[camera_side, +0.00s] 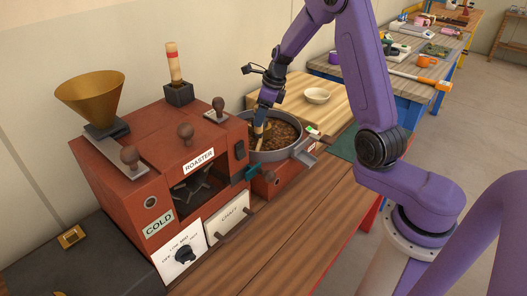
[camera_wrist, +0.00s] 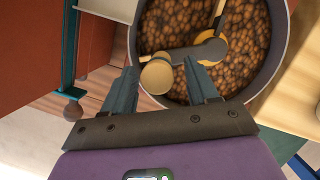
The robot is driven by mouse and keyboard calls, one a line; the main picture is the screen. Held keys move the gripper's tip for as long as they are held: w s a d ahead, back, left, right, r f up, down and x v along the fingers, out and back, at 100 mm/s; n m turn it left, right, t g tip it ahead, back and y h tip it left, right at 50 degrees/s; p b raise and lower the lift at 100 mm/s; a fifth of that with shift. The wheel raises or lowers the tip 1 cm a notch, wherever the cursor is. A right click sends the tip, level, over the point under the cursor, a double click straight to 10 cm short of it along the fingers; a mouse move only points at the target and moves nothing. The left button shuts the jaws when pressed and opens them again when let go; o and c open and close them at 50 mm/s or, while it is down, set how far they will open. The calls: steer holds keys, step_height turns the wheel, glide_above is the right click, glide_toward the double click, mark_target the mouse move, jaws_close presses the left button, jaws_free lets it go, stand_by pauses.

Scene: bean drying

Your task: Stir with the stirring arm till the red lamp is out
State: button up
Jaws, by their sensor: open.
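The round grey pan (camera_side: 301,142) is full of brown beans (camera_side: 283,136); its rim also shows in the wrist view (camera_wrist: 283,55). In the wrist view the grey stirring arm (camera_wrist: 184,54) runs from a yellow-ringed hub to a pale round knob (camera_wrist: 157,77). My gripper (camera_wrist: 160,68) is open, with the knob between its fingers in the picture; I cannot tell whether either finger touches it. In the side view my gripper (camera_side: 261,127) points down into the pan and hides most of the stirring arm. A small green spot (camera_side: 312,130) shows by the pan's rim. I cannot make out a lit red lamp.
The red roaster (camera_side: 165,150) stands close left of the pan, with a brass funnel (camera_side: 90,97) on top. The chaff drawer (camera_side: 229,221) is at its front. A pale bowl (camera_side: 317,96) sits on the wooden board behind. The bench front is clear.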

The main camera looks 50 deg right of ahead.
steer(key=shift+v, duration=2.25)
steer(key=s+a+r+n+g+y, duration=0.1)
steer(key=s+a+r+n, duration=0.2)
steer(key=a+n, duration=0.35)
steer(key=s+a+m, duration=0.3)
steer(key=s+m, duration=0.7)
steer(key=m, duration=0.1)
steer(key=s+a+m+g+h, duration=0.1)
steer(key=s+a+m, duration=0.2)
steer(key=s+m, duration=0.8)
steer(key=s+a+m+h, duration=0.1)
steer(key=s+a+m, duration=0.3)
steer(key=s+m, duration=0.6)
steer(key=m, duration=0.3)
steer(key=shift+s+g, duration=0.35)
steer(key=shift+g, duration=0.05)
